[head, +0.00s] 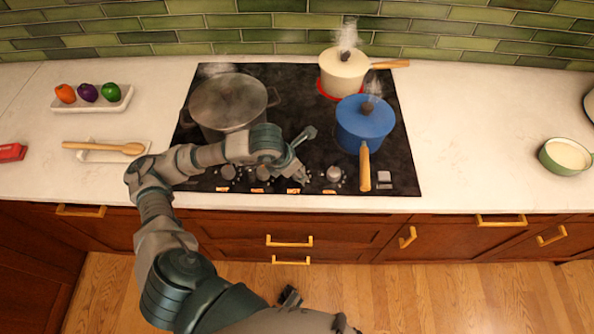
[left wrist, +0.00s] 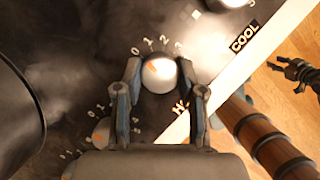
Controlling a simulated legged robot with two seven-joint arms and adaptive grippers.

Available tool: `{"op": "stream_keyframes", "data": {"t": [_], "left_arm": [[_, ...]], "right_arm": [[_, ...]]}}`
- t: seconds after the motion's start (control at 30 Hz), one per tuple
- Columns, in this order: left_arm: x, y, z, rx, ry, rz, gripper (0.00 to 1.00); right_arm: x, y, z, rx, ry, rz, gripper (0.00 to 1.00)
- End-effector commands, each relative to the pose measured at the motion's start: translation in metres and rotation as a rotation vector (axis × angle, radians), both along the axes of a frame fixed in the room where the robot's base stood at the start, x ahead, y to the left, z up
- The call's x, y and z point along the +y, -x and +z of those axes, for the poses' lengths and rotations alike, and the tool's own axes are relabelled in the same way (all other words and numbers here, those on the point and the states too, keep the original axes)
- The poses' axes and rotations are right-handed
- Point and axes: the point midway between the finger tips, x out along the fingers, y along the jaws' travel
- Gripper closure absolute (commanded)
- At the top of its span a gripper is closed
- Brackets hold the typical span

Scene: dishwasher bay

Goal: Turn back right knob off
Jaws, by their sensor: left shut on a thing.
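My left gripper (head: 300,172) reaches the row of knobs at the cooktop's front edge. In the left wrist view its two fingers (left wrist: 160,82) are shut on a round silver knob (left wrist: 158,73) with an orange mark, one finger at each side. The dial numbers 0 to 3 show beside it. In the head view the gripper hides most of this knob, third from the left. The back right burner (head: 325,92) glows red under a steaming cream pot (head: 343,72). My right gripper (left wrist: 298,74) is small over the floor in the left wrist view, its fingers apart.
The rightmost knob (head: 333,174) is close beside. A large grey pot (head: 228,104) stands at left.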

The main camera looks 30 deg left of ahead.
Motion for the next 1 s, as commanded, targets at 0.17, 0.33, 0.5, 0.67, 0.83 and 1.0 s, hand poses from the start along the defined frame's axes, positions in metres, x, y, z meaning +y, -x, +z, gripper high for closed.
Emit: {"op": "stream_keyframes", "data": {"t": [0.17,0.33,0.5,0.67,0.83,1.0], "left_arm": [[0.001,-0.002,0.001,-0.007,0.000,0.091,0.95],[0.001,-0.002,0.001,-0.007,0.000,0.141,0.95],[0.001,-0.002,0.002,-0.007,0.001,0.162,0.95],[0.001,-0.002,0.002,-0.007,0.001,0.165,0.95],[0.001,-0.002,0.002,-0.008,0.000,0.165,0.95],[0.001,-0.002,0.002,-0.006,0.000,0.164,0.36]], "right_arm": [[0.000,-0.002,0.008,-0.003,0.000,-0.001,0.60],[0.000,-0.004,0.012,-0.005,0.000,-0.001,0.60],[0.001,-0.004,0.014,-0.007,-0.001,-0.002,0.60],[0.001,-0.005,0.015,-0.008,-0.001,-0.001,0.60],[0.001,-0.005,0.015,-0.008,-0.001,-0.001,0.60],[0.001,-0.005,0.015,-0.008,-0.001,-0.001,0.60]]}}
